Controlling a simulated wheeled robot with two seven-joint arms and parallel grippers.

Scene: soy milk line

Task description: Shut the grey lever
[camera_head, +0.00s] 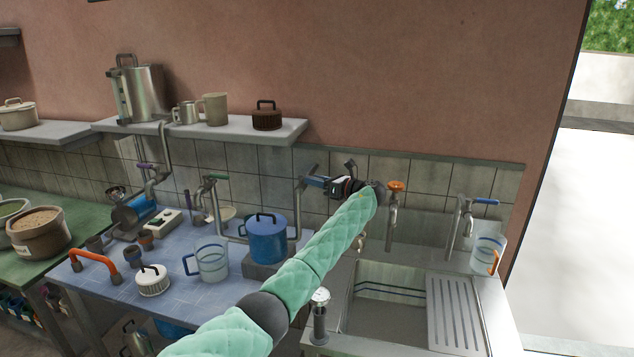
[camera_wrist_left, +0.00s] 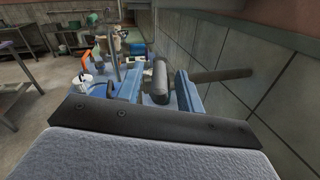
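My left gripper (camera_head: 316,182) reaches the wall above the blue pot, at a wall tap whose pipe (camera_head: 299,198) runs down beside it. In the left wrist view, the grey lever (camera_wrist_left: 160,82) is a short dark-grey bar between the two blue fingers of my left gripper (camera_wrist_left: 159,88). The fingers stand apart on either side of it, with a narrow gap showing, so it does not look clamped. A grey pipe (camera_wrist_left: 222,75) runs from behind the right finger to the tiled wall. In the head view the gripper mostly hides the lever. My right gripper is not in view.
The blue lidded pot (camera_head: 267,243) stands on a grey block below the tap. A glass jug (camera_head: 211,263) is left of it. The sink (camera_head: 385,318) and an orange-handled tap (camera_head: 396,187) are to the right. A shelf (camera_head: 240,132) with vessels hangs above.

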